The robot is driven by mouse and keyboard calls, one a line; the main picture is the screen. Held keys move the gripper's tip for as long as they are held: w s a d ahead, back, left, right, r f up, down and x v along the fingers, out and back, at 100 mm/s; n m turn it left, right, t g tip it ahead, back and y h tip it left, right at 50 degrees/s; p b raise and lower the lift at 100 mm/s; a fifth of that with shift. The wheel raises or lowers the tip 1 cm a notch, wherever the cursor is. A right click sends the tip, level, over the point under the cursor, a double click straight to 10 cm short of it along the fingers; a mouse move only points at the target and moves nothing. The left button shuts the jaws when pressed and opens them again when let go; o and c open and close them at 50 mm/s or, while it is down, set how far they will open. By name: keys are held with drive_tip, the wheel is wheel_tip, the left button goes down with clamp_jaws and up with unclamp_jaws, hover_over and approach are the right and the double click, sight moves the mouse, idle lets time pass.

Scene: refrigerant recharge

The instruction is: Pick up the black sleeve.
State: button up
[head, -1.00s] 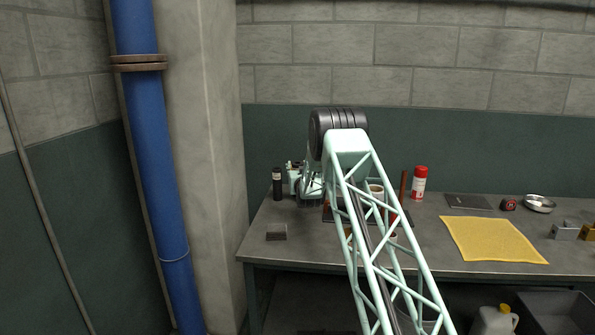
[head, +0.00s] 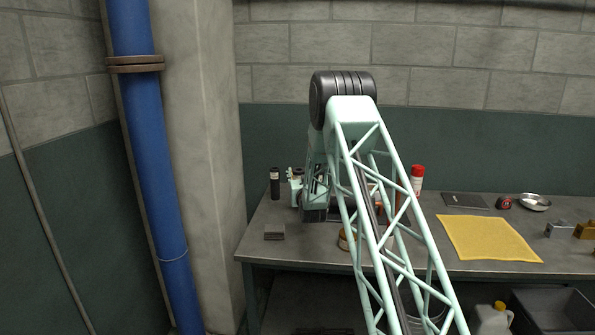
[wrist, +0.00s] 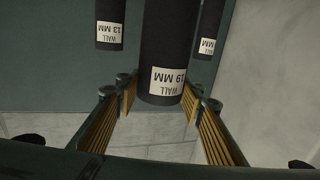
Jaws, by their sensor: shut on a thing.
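In the wrist view, my gripper (wrist: 161,94) has its two ridged, orange-brown pads on either side of the end of a thick black sleeve (wrist: 168,35). It is shut on this sleeve. A pale label near that end reads "WALL 19 MM", upside down in the picture. A second black sleeve (wrist: 110,12), labelled "13 MM", is at the left. In the head view, one upright black sleeve (head: 275,184) stands on the bench, left of my arm. My arm hides the held sleeve there.
The bench (head: 275,252) has a small grey block (head: 274,232) at its front left. Right of my arm are a red-capped can (head: 416,178), a yellow cloth (head: 488,237), a round metal dish (head: 535,202) and small metal blocks. A concrete pillar (head: 200,150) and blue pipe stand left.

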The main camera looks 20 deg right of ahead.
sight(300, 174)
drive_tip(key=shift+v, duration=1.5)
drive_tip(key=shift+r, duration=0.15)
drive_tip(key=shift+d, duration=0.1)
